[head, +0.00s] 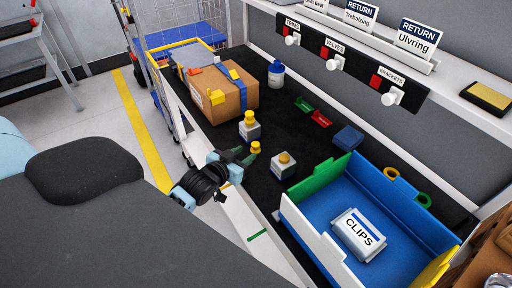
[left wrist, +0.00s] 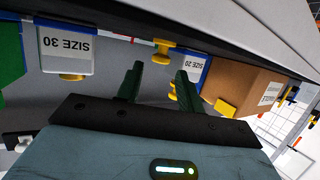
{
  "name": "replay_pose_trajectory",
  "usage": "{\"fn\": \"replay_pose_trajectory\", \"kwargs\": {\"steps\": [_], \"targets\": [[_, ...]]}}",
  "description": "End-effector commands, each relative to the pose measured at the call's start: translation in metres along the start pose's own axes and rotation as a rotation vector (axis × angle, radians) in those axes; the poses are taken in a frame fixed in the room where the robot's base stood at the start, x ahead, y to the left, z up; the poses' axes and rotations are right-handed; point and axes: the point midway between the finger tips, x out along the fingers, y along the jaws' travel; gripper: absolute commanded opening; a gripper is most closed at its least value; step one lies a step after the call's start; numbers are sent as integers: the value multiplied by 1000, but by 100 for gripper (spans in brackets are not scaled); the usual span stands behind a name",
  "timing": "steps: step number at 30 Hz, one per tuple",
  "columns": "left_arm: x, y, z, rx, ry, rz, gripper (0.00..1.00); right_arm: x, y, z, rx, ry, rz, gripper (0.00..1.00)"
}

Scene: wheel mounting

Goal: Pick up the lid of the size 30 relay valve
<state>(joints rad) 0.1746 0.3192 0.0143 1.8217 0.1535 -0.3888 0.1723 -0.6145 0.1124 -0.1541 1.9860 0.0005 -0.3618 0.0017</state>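The size 30 relay valve is a pale block with a yellow top (head: 284,163); its "SIZE 30" label (left wrist: 64,44) reads upside down in the left wrist view. A separate yellow lid-like piece (head: 255,147) stands on the black bench between this valve and another pale valve (head: 249,127), labelled "SIZE 20" in the left wrist view (left wrist: 190,80). The loose piece also shows there (left wrist: 163,46). My left gripper (head: 243,156) is beside the loose piece, its green fingers (left wrist: 158,80) apart with nothing between them. My right gripper is not in view.
A blue bin (head: 315,237) with green and yellow walls holds a white "CLIPS" pack (head: 358,235). A cardboard box (head: 222,92) and a white bottle with blue parts (head: 276,75) stand farther back. Small green and red trays (head: 312,113) lie near the wall.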

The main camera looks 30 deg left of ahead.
Motion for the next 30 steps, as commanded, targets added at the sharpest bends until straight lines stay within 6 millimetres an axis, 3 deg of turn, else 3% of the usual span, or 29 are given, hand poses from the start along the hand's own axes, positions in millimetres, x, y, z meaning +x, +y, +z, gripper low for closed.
{"fn": "replay_pose_trajectory", "kwargs": {"steps": [4,15,23,30], "targets": [[7,-1,0,0,0,0,37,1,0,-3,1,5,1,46],[49,-3,0,0,0,0,37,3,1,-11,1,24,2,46],[51,-3,-1,0,1,0,37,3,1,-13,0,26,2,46],[51,-3,-1,0,0,0,10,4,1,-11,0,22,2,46]]}}
